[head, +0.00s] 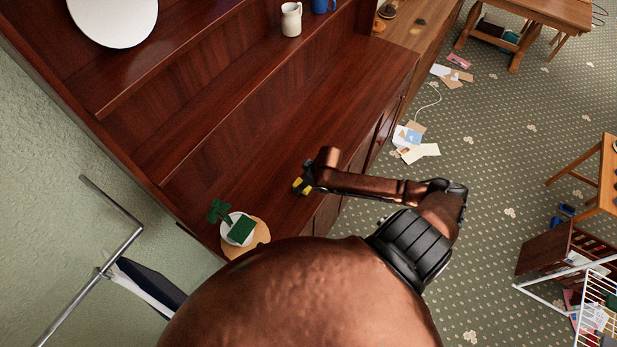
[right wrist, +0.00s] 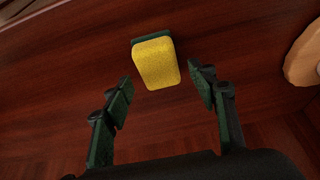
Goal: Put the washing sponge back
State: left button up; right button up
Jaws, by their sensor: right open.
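The yellow washing sponge with a dark green layer (right wrist: 155,62) rests on the dark wooden cabinet top (head: 330,115). In the head view the sponge (head: 301,186) is partly hidden by my right gripper. My right gripper (right wrist: 160,76) is open, with one finger towards each side of the sponge; the sponge lies just beyond the fingertips, and I see no contact. In the head view the right gripper (head: 304,177) is small, low over the cabinet's front part. My left gripper is not in view.
A white dish (head: 228,233) with a dark green block and a green plant-like piece stands on a round wooden board (head: 262,234). A white jug (head: 291,19) and a blue mug (head: 323,5) stand on the shelf. The cabinet top right of the sponge is clear. Papers (head: 410,140) lie on the carpet.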

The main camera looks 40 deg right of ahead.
jog(key=v, duration=0.9)
jog(key=shift+r, duration=0.15)
jog(key=shift+s, duration=0.1)
dwell(1.1)
